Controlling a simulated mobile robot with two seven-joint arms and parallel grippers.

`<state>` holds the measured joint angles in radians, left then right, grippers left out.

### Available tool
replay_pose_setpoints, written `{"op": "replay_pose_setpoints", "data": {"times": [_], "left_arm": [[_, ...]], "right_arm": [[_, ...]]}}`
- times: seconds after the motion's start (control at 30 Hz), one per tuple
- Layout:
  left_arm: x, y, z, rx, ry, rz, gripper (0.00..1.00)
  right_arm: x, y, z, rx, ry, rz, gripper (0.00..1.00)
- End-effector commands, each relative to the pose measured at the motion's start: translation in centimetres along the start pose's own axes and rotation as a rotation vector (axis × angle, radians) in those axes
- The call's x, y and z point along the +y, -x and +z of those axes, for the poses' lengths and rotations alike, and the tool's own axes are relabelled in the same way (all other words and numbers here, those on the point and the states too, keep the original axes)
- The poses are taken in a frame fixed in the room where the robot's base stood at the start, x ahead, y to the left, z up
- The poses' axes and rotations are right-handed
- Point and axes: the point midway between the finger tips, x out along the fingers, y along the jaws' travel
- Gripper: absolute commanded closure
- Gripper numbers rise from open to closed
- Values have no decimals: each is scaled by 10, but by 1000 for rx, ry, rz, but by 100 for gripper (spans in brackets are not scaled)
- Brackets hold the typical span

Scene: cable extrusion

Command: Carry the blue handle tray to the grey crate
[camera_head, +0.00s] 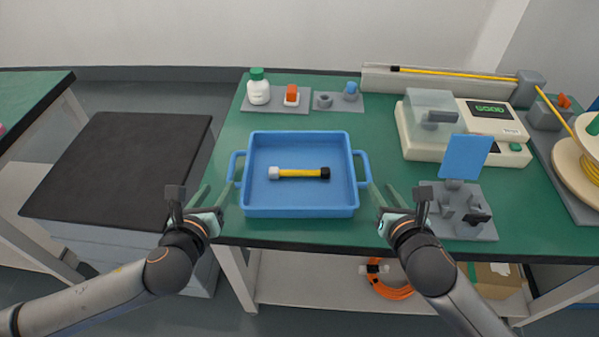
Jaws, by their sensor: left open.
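The blue handle tray (302,206) sits on the green bench near its front edge, with a loop handle on its left and right sides. A short yellow cable piece (300,173) with one white end and one black end lies in it. My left gripper (210,194) is open, just left of and in front of the left handle. My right gripper (383,194) looks open, just right of and in front of the right handle. I cannot tell whether any finger touches a handle. A grey crate with a flat black top (118,165) stands on the floor to the left.
A white bottle (259,88) and small parts stand behind the tray. A cream tester (465,125), a grey fixture with a blue plate (467,157) and a cable spool (585,160) fill the right. A floor gap separates bench and crate.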

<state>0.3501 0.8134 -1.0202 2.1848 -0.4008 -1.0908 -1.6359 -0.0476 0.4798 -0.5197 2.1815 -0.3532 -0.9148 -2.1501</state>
Motion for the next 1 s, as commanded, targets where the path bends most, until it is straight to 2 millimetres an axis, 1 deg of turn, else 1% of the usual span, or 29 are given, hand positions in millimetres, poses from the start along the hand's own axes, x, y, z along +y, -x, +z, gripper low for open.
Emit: {"op": "replay_pose_setpoints", "data": {"times": [0.17, 0.4, 0.6, 0.8, 1.0], "left_arm": [[0, -26, 1, -1, 2, 1, 47], [0, -68, 0, 0, 3, 1, 47], [0, -97, 0, 0, 2, 1, 47], [0, -114, 0, 1, 2, 0, 47], [0, -119, 0, 1, 2, -1, 47]], "right_arm": [[0, -26, 1, -1, -3, -1, 67], [0, -68, 1, 0, -5, 0, 67], [0, -97, 0, 0, -3, 0, 67], [0, -114, 1, -1, -3, 0, 67], [0, -119, 1, -1, -2, 1, 67]]}}
